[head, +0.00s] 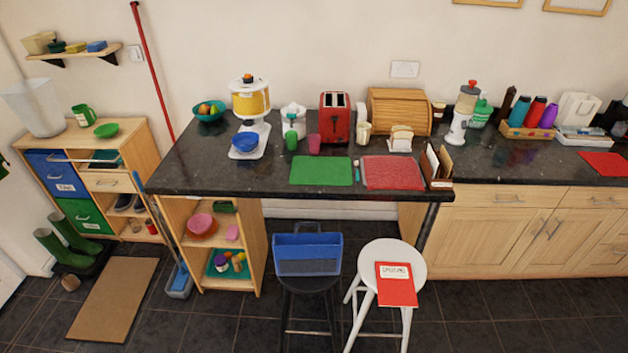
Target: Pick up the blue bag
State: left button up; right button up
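A blue bag (308,242) with a dark lower front and a raised dark handle sits on a black stool (309,284), in front of the dark counter in the head view. It is upright, and its base rests on the stool seat. Neither my left nor my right gripper is in view.
A white stool (398,258) with a red book (396,290) stands close to the right of the bag. The dark counter (262,178) overhangs behind it. An open wooden shelf unit (252,262) stands to the left. Tiled floor (480,325) is clear at the front right.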

aim_at(296, 254)
jog(key=i+l+u, duration=0.25)
jog(key=i, duration=0.2)
jog(key=i+l+u, duration=0.25)
jog(key=i+l, duration=0.15)
jog(key=i+l+u, duration=0.25)
jog(key=i+l, duration=0.2)
jog(key=i+l+u, duration=0.25)
jog(key=l, duration=0.3)
jog(key=i+l+u, duration=0.25)
jog(key=i+l, duration=0.15)
jog(key=l, duration=0.15)
